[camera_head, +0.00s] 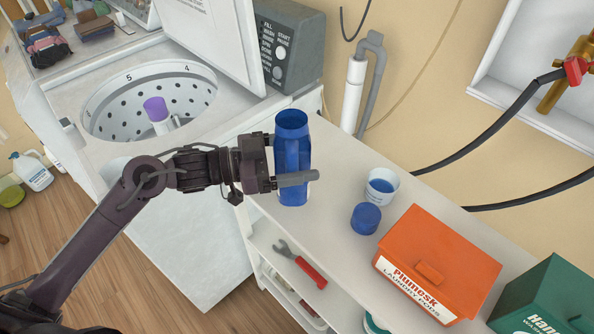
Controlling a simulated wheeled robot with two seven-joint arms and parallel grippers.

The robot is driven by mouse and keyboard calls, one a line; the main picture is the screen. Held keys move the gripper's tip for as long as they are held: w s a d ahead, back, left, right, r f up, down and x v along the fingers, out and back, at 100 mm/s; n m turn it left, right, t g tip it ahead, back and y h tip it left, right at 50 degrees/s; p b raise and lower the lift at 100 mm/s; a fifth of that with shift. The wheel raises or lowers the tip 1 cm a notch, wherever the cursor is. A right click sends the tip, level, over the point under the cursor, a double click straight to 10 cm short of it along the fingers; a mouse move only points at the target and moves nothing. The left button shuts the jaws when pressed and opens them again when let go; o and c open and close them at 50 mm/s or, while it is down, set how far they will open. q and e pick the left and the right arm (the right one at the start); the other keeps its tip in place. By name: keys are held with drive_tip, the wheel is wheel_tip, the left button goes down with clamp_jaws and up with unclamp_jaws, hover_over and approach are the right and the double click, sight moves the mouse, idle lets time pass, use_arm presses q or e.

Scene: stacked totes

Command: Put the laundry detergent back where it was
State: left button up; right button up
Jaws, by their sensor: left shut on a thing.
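The laundry detergent looks to be the blue bottle (291,153), upright with its top facing up, at the left end of the white shelf top (335,160). My left gripper (294,160) comes in from the left and is shut on the bottle, with a finger across its front. I cannot tell whether the bottle's base touches the shelf top. A blue cap (366,218) sits on the shelf top to the right. A white cup with blue liquid (382,186) stands just behind the cap. My right gripper is not in view.
An open washing machine (150,225) stands left of the shelf. An orange box of laundry pods (437,262) and a green box (548,298) stand to the right. A red-handled tool (310,272) lies on the lower shelf. Pipes and hoses run along the wall.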

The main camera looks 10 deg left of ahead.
use_arm(q)
drive_tip(key=shift+f, duration=2.25)
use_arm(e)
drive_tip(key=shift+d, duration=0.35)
use_arm(q)
drive_tip(key=shift+f, duration=0.1)
drive_tip(key=o, duration=1.4)
drive_tip(key=shift+f, duration=0.25)
drive_tip(key=o, duration=0.4)
drive_tip(key=shift+r, duration=0.1)
drive_tip(key=shift+o, duration=0.2)
drive_tip(key=shift+r, duration=0.1)
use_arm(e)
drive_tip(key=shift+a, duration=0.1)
use_arm(q)
drive_tip(key=shift+s+a, duration=0.1)
drive_tip(key=shift+a, duration=0.1)
drive_tip(key=b+v, duration=0.1)
drive_tip(key=v, duration=1)
drive_tip(key=shift+a+b, duration=0.3)
drive_tip(key=shift+b, duration=0.05)
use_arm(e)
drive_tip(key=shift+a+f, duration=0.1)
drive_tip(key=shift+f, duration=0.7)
